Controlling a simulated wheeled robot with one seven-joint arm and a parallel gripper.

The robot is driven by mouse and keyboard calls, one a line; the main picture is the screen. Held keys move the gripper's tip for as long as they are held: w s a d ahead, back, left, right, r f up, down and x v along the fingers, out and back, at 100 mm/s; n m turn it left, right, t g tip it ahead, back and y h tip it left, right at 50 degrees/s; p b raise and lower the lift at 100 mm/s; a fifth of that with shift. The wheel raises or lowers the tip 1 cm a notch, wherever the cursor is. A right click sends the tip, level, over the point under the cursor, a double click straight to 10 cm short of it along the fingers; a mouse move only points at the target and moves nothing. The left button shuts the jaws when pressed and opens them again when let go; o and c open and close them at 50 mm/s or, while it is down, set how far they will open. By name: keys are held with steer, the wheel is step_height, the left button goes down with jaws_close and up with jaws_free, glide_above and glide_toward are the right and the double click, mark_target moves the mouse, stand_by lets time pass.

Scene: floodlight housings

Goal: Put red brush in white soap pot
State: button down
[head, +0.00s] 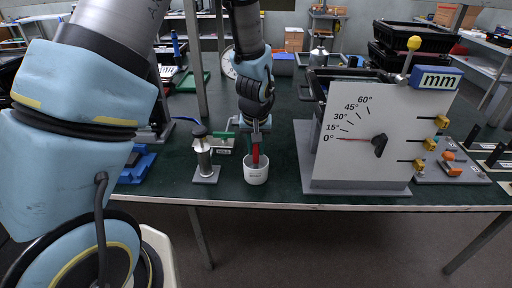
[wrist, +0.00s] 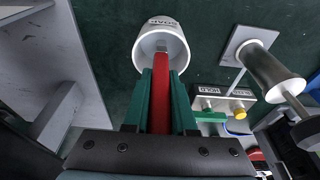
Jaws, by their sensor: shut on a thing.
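The red brush (head: 256,155) is held upright in my gripper (head: 256,133), above or partly inside the white soap pot (head: 256,174). In the wrist view the red brush (wrist: 160,92) lies between the green fingers of my gripper (wrist: 161,85), and its tip overlaps the mouth of the white soap pot (wrist: 161,40). The pot stands upright near the table's front edge. I cannot tell whether the brush touches the pot's bottom.
A metal cylinder on a square base (head: 204,160) stands just left of the pot. A large white dial board (head: 365,140) stands to the right. A small labelled block with a yellow knob (wrist: 222,104) is near the fingers. The table's front edge (head: 290,203) is close.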

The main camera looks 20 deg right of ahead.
steer(key=c, duration=0.7)
jaws_free()
steer(key=shift+f, duration=0.1)
steer(key=shift+c, duration=0.2)
steer(key=b+v, duration=0.2)
steer(key=v, duration=1)
steer(key=s+a+n, duration=0.1)
steer(key=a+n, duration=0.2)
steer(key=a, duration=2.6)
steer(key=shift+s+n+g+y, duration=0.4)
steer(key=shift+a+f, duration=0.15)
